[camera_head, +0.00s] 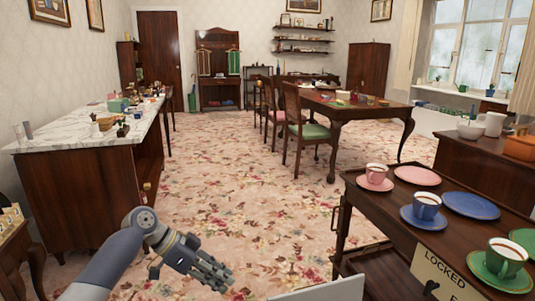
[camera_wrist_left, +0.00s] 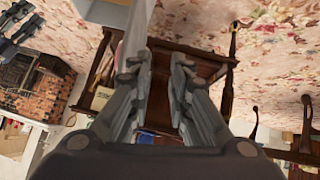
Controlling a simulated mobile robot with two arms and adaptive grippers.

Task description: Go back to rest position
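My left gripper (camera_head: 215,272) is low in the middle of the head view, above the flowered carpet. Its arm comes in from the lower left. In the left wrist view the two fingers of the left gripper (camera_wrist_left: 158,62) stand apart with nothing between them. Dark wooden furniture shows behind that gap. The left gripper touches nothing that I can see.
A dark trolley (camera_head: 345,215) at the right carries cups, saucers and plates, with a LOCKED sign (camera_head: 440,272) at its front. A marble-topped cabinet (camera_head: 80,128) stands left. A dining table (camera_head: 370,112) stands farther back. Carpet (camera_head: 230,175) between them is clear.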

